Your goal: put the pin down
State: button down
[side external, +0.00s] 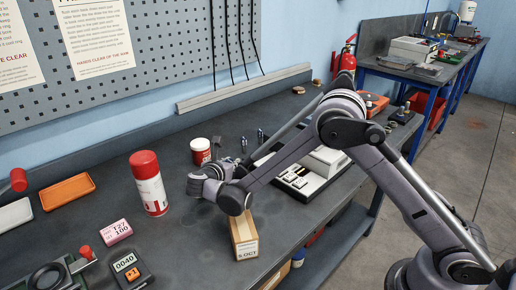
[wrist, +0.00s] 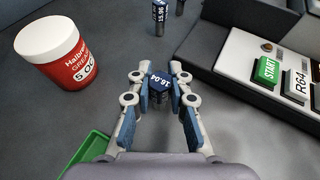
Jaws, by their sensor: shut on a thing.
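A short dark pin with a blue top marked 16.04 (wrist: 160,80) is between the fingertips of my gripper (wrist: 160,92) in the wrist view. The jaws are shut on it, one pad on each side. In the side external view my gripper (side external: 228,165) is low over the bench, left of the control box; the held pin is too small to make out there. Another pin, marked 15.96 (wrist: 158,16), stands upright farther ahead in the wrist view. I cannot tell whether the held pin touches the bench.
A red and white grease jar (wrist: 57,55) stands to the left, and a green tray edge (wrist: 88,148) is at lower left. The control box with a START button (wrist: 266,71) is to the right. A red-capped can (side external: 149,185) and a cardboard box (side external: 244,240) stand nearby.

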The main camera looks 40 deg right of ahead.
jog(key=shift+r, duration=0.1)
jog(key=shift+r, duration=0.45)
notch_tip(320, 180, up, 3)
jog(key=shift+f, duration=0.15)
jog(key=s+d+r, duration=0.6)
jog(key=d+r, duration=0.1)
jog(key=d, duration=0.3)
jog(key=w+d, duration=0.2)
jog(key=d, duration=1.2)
jog(key=w+d, duration=0.2)
jog(key=d, duration=1.2)
jog(key=w+a+f, duration=0.2)
jog(key=w, duration=0.1)
jog(key=w+a+f, duration=0.2)
jog(key=w, duration=0.1)
jog(key=w+a+f, duration=0.2)
jog(key=w, duration=0.1)
jog(key=shift+f, duration=2.25)
jog(key=shift+f, duration=0.15)
